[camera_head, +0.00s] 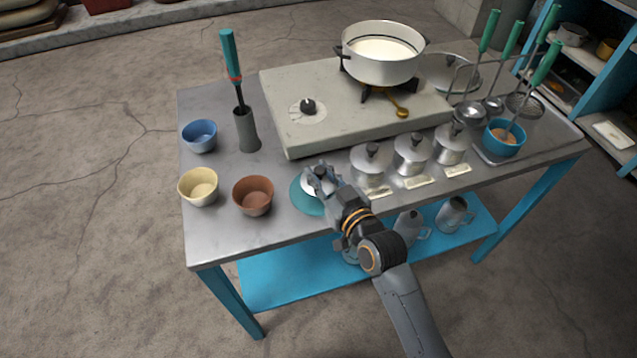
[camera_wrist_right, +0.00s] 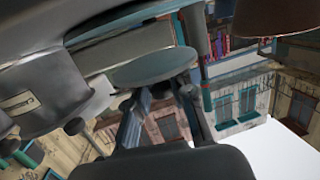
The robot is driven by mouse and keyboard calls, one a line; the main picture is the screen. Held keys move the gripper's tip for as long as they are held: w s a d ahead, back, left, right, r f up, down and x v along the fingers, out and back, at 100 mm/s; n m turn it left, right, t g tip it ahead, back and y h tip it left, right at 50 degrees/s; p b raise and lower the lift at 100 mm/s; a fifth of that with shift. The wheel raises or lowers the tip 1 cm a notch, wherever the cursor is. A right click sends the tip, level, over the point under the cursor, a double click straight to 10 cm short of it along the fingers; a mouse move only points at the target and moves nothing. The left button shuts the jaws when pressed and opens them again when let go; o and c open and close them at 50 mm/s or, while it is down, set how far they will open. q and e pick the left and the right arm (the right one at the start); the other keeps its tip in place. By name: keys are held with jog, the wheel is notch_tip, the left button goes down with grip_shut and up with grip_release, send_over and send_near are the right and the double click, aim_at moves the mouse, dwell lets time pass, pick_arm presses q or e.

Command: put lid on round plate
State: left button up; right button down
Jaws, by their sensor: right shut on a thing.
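The round plate (camera_head: 299,203) is teal and lies near the front edge of the table, left of the canisters. A small silver-white lid (camera_head: 309,187) is over the plate, partly hidden by my right gripper (camera_head: 320,175). The right gripper is shut on the lid, near its top. I cannot tell whether the lid touches the plate. In the right wrist view a grey-teal disc (camera_wrist_right: 155,67) shows at the fingertips (camera_wrist_right: 160,92); whether it is lid or plate is unclear. My left gripper is not in view.
Brown (camera_head: 253,195), cream (camera_head: 199,187) and blue (camera_head: 199,136) bowls stand left of the plate. Metal canisters (camera_head: 371,163) stand close on the right. A stove (camera_head: 340,115) with a milk pot (camera_head: 381,68) is behind. The table's front left corner is bare.

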jog(key=shift+w+a+f, duration=0.1)
jog(key=shift+a+f, duration=0.1)
jog(key=shift+f, duration=1.55)
jog(key=shift+f, duration=0.2)
jog(key=c, duration=1.2)
grip_release()
jog(key=shift+o, duration=0.2)
jog(key=shift+r, duration=0.1)
jog(key=shift+r, duration=0.15)
jog(key=v, duration=1.2)
